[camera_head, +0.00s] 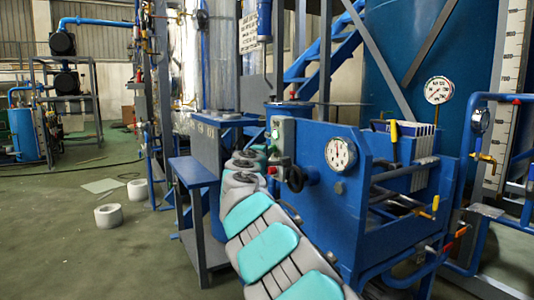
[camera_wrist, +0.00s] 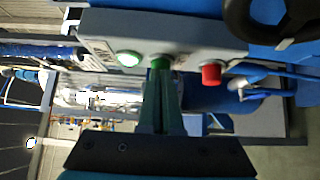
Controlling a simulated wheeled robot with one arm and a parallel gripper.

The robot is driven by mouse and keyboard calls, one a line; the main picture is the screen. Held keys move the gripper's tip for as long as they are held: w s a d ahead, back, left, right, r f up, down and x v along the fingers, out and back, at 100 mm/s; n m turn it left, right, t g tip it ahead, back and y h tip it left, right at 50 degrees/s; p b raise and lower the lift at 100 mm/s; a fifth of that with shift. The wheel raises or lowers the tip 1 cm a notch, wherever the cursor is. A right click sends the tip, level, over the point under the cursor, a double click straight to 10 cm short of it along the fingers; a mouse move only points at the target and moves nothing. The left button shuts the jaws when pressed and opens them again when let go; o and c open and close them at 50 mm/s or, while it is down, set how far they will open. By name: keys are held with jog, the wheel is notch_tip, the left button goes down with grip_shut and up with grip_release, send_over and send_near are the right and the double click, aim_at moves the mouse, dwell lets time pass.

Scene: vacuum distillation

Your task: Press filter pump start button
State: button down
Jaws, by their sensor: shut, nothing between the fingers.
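The grey control box (camera_wrist: 175,35) fills the upper part of the wrist view. It carries a lit pale green lamp or button (camera_wrist: 128,58), a green button (camera_wrist: 160,63) and a red button (camera_wrist: 210,74) in a row. My gripper (camera_wrist: 162,75) is shut and empty, its fingertips lined up over the green button and partly covering it. I cannot tell whether they touch it. In the head view the control box (camera_head: 285,133) sits on the blue filter unit (camera_head: 318,215). My arm reaches up to it, and the fingertips are hard to make out there.
A black handwheel (camera_wrist: 268,22) is beside the red button. A pressure gauge (camera_head: 341,154) and levers with yellow (camera_head: 394,131) and orange grips are on the filter unit. A blue stand (camera_head: 195,172) is left of my arm.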

jog(key=s+a, duration=0.5)
jog(key=s, duration=0.7)
jog(key=shift+a, duration=0.15)
dwell(0.3)
